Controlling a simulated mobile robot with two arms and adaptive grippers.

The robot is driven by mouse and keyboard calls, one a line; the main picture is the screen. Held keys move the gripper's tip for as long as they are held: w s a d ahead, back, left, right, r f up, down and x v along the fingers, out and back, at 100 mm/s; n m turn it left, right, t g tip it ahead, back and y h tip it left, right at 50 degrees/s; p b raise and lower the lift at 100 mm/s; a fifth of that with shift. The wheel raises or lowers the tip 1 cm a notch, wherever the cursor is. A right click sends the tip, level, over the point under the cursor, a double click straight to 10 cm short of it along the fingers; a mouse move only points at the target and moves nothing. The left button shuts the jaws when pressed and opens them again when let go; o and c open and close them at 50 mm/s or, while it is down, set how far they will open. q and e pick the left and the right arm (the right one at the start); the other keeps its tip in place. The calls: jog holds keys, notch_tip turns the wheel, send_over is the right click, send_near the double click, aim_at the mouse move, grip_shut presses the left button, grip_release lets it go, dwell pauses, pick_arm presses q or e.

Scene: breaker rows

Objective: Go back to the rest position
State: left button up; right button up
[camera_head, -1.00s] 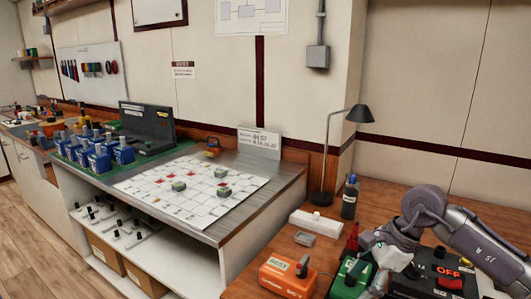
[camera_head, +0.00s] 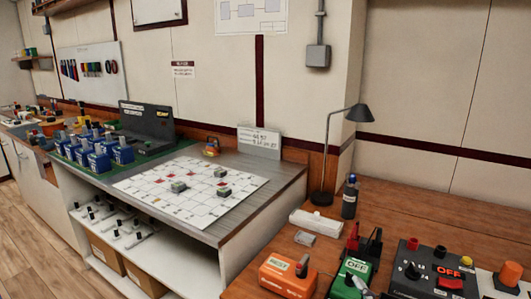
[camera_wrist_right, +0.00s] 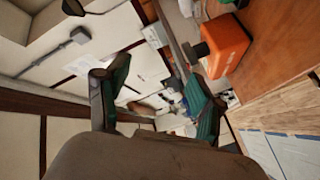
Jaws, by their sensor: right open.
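My right gripper (camera_wrist_right: 155,95) shows only in the right wrist view. Its two dark green-padded fingers are spread apart with nothing between them. The view is tilted, with wall and bench beyond the fingers. An orange box (camera_wrist_right: 226,44) appears beyond the right-hand finger, apart from it as far as I can tell. Neither of my arms shows in the head view. My left gripper is in neither view.
On the wooden table in the head view stand an orange box (camera_head: 286,277), a green box (camera_head: 352,278), a black switch panel (camera_head: 432,268), a bottle (camera_head: 349,197) and a lamp (camera_head: 359,114). A white grid board (camera_head: 190,190) lies on the grey bench.

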jog(key=s+d+f+m+g+h, duration=0.1)
jog(key=s+d+f+m+g, duration=0.2)
jog(key=s+f, duration=0.35)
jog(key=s+d+f+m+g+h, duration=0.1)
jog(key=s+f+m+g, duration=0.2)
jog(key=s+f+g, duration=0.3)
jog(key=s+f+m+g, duration=0.3)
jog(key=s+f+g, duration=0.3)
jog(key=s, duration=0.7)
jog(key=s+f+p+x, duration=0.1)
jog(key=s+x, duration=0.1)
jog(key=x, duration=0.9)
jog(key=s+a+p+x, duration=0.1)
jog(key=s+p+x, duration=0.15)
jog(key=x, duration=0.95)
jog(key=s+d+f+g+p, duration=0.1)
jog(key=s+d+f+p, duration=0.1)
jog(key=s+f, duration=1.2)
jog(key=s+d, duration=0.1)
jog(key=s, duration=0.3)
jog(key=shift+f, duration=0.3)
